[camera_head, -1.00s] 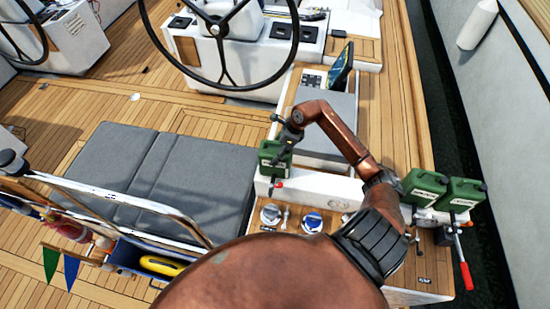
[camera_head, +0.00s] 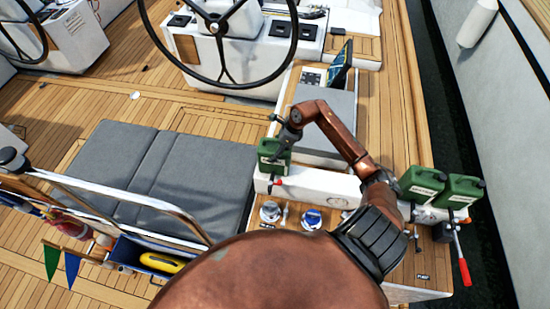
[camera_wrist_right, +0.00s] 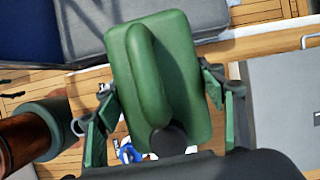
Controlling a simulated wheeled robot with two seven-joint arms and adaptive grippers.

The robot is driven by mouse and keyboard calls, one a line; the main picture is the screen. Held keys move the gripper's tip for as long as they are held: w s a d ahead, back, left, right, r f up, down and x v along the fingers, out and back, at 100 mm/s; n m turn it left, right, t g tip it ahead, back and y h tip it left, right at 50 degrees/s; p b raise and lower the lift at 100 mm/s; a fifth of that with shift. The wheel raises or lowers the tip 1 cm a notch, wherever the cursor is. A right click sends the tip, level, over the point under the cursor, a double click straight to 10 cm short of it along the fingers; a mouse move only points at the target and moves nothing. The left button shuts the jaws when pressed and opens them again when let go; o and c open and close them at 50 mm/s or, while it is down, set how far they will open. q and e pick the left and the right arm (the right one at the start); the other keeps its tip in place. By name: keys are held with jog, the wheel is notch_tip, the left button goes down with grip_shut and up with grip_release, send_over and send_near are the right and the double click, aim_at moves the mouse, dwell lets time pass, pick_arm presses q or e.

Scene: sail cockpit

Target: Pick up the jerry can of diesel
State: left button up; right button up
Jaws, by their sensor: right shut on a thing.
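A green jerry can (camera_head: 275,160) with a pale label is in my right gripper (camera_head: 284,143), beside the grey cushion. In the right wrist view the same can (camera_wrist_right: 160,75) fills the middle, with its handle and dark cap towards me. The right gripper's fingers (camera_wrist_right: 160,108) are shut on it from both sides. The can's label is too small to read. Two more green jerry cans, one (camera_head: 421,184) and another (camera_head: 460,190), stand side by side at the right. My left gripper does not show.
A grey cushioned seat (camera_head: 165,172) lies left of the held can. A red-handled lever (camera_head: 463,268) sticks out at the right. A black steering wheel (camera_head: 220,40) stands behind.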

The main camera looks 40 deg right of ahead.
jog(key=c, duration=0.8)
jog(key=shift+w+r, duration=0.1)
jog(key=shift+w, duration=0.05)
jog(key=shift+c, duration=0.7)
jog(key=shift+r, duration=0.15)
